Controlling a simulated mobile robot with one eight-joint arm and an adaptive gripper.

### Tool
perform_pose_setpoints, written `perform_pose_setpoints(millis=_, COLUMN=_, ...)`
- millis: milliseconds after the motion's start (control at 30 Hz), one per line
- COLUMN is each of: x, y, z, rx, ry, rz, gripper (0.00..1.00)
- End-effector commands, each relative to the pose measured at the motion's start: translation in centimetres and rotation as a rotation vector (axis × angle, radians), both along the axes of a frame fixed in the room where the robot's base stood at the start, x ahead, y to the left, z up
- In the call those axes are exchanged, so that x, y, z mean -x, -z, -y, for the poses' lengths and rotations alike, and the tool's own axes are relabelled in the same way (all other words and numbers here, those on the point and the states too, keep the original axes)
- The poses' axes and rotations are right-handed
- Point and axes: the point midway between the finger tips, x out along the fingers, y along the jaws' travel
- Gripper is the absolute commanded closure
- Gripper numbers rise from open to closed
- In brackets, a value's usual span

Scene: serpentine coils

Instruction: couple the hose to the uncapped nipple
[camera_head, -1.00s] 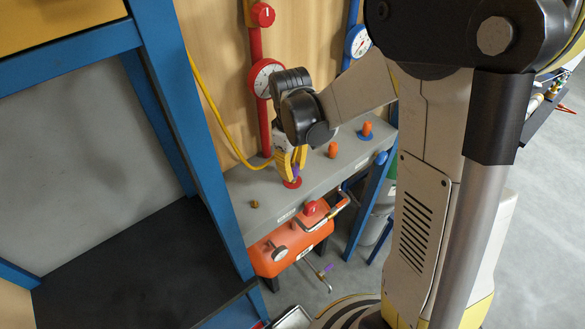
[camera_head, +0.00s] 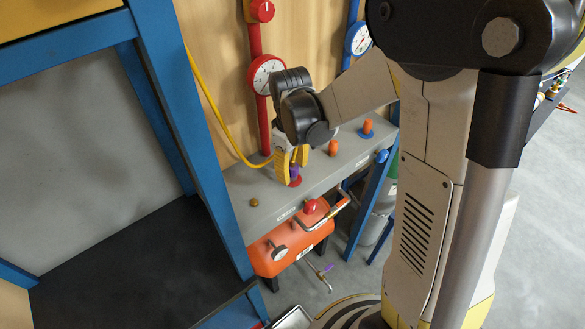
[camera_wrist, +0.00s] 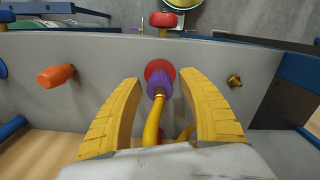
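The yellow hose (camera_head: 214,108) hangs down from the upper left and ends in a purple coupler (camera_head: 294,171). In the wrist view the coupler (camera_wrist: 159,84) sits against the red disc (camera_wrist: 160,68) on the grey shelf, in line with the hose. The nipple at the red disc is hidden by the coupler. My gripper (camera_wrist: 165,100) is open, with its yellow fingers apart on both sides of the coupler and gaps showing. Two orange caps (camera_head: 333,147) (camera_head: 367,127) stand along the shelf to the right.
A small brass fitting (camera_head: 254,202) stands on the grey shelf (camera_head: 237,182) at the left. A red-pipe gauge (camera_head: 266,75) is behind my gripper. An orange tank (camera_head: 288,246) is below the shelf. A blue post (camera_head: 190,130) rises at the left.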

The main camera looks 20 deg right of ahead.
Motion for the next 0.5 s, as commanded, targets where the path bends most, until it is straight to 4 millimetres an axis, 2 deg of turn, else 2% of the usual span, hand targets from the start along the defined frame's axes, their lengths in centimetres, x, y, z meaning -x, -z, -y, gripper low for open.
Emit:
perform_pose_setpoints(millis=133, x=0.0, y=-0.5, z=0.0, rx=0.000, ry=0.000, rz=0.000, gripper=0.52)
perform_pose_setpoints(millis=233, x=0.0, y=-1.9, z=0.0, rx=0.000, ry=0.000, rz=0.000, gripper=0.52)
perform_pose_setpoints(millis=500, x=-0.1, y=-7.8, z=-0.1, rx=0.000, ry=0.000, rz=0.000, gripper=0.52)
